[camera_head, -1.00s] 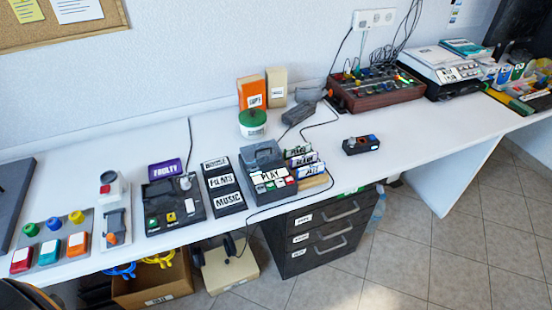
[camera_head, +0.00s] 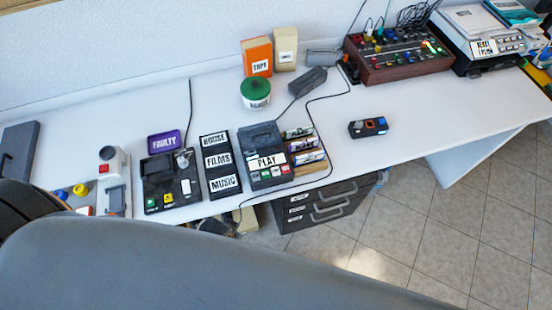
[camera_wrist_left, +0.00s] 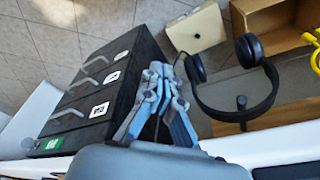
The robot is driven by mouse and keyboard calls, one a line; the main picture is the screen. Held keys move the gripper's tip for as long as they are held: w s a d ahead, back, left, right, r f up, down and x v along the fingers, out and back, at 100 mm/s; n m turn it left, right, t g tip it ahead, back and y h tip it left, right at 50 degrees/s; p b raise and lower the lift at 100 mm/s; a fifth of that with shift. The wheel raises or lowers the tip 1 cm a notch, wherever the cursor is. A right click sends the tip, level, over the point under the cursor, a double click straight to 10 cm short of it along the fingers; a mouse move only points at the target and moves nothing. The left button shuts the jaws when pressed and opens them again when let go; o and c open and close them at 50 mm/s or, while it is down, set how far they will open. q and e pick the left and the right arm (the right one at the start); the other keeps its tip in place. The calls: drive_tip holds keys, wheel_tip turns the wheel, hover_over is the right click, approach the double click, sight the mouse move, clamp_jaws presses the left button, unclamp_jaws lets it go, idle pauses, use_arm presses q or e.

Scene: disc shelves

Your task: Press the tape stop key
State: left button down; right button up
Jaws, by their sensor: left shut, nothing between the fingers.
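The tape player (camera_head: 262,146), a dark box with a PLAY label, sits on the white desk in the middle of the head view. A row of small coloured keys (camera_head: 270,174) lies along its front edge; I cannot read which one is stop. My left gripper (camera_wrist_left: 160,72) shows in the left wrist view, shut and empty. It is in front of the desk edge, between the drawer unit and the headphones, apart from the player. The gripper is out of the head view, where my grey arm covers the bottom. My right gripper is not in view.
A label panel (camera_head: 219,162) and a black device (camera_head: 171,184) stand left of the player, card holders (camera_head: 303,147) right. A small dark box (camera_head: 368,127) lies farther right. Below the desk are black drawers (camera_wrist_left: 100,94) and headphones (camera_wrist_left: 240,92). The desk's right front is mostly clear.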

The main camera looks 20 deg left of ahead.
use_arm(q)
drive_tip(key=w+d+r+m+t+p, duration=0.1)
drive_tip(key=w+r+p, duration=0.1)
drive_tip(key=r, duration=0.7)
drive_tip(key=w+r+m+p, duration=0.1)
drive_tip(key=w+r+p, duration=0.15)
drive_tip(key=r, duration=0.65)
wheel_tip(320, 180, up, 8)
drive_tip(key=m+t+h+p, duration=0.2)
drive_tip(key=m+t+p, duration=0.3)
drive_tip(key=m, duration=2.1)
hover_over(274, 173)
drive_tip(key=shift+t+b, duration=0.3)
drive_tip(key=shift+b, duration=0.15)
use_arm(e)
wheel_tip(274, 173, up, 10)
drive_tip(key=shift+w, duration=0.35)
use_arm(q)
drive_tip(key=shift+f, duration=0.15)
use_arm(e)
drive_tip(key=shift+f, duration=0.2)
use_arm(q)
wheel_tip(274, 173, down, 7)
drive_tip(key=b, duration=0.8)
drive_tip(key=shift+f+b, duration=0.5)
drive_tip(key=shift+f, duration=0.25)
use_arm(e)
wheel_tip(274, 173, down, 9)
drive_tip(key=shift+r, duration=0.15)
